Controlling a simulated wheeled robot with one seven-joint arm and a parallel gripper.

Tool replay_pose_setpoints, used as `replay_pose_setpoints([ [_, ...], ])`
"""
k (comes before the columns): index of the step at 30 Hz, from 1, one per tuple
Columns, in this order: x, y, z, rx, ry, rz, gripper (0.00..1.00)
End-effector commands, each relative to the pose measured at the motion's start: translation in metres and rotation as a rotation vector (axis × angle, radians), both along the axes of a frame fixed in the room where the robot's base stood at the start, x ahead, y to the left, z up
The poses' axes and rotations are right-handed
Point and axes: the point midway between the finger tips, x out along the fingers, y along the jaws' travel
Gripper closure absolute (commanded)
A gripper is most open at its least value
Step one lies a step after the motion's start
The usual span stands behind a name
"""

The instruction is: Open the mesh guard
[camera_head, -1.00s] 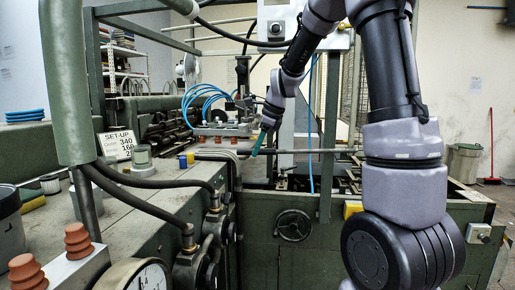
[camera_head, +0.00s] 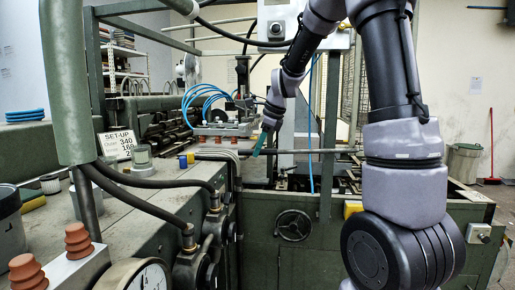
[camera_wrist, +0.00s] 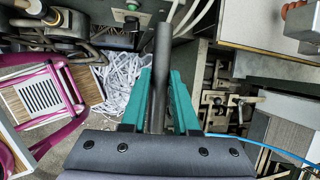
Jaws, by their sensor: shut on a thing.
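My gripper (camera_head: 259,143) has teal fingers and is beside the machine near the middle of the head view. In the wrist view my gripper (camera_wrist: 158,100) has its fingers on either side of a dark grey round bar (camera_wrist: 161,60), shut on it. A long grey bar (camera_head: 310,151) runs to the right from near the gripper in the head view. Upright mesh panelling (camera_head: 347,90), which looks like the mesh guard, stands behind my arm and is partly hidden. I cannot tell how the held bar joins it.
Blue hoses (camera_head: 205,95) arch over the fittings left of my gripper. The green machine bed (camera_head: 330,225) with a handwheel (camera_head: 293,225) lies below. White paper strips (camera_wrist: 122,80) and a magenta frame (camera_wrist: 65,85) show in the wrist view. Open floor is at the far right.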

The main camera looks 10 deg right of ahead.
Motion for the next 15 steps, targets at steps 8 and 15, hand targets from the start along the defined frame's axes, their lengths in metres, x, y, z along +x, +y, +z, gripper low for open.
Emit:
replay_pose_setpoints([
  [8, -0.021, -0.051, -0.018, -0.080, 0.034, -0.005, 1.00],
  [15, -0.058, -0.140, -0.037, -0.219, 0.094, -0.008, 1.00],
])
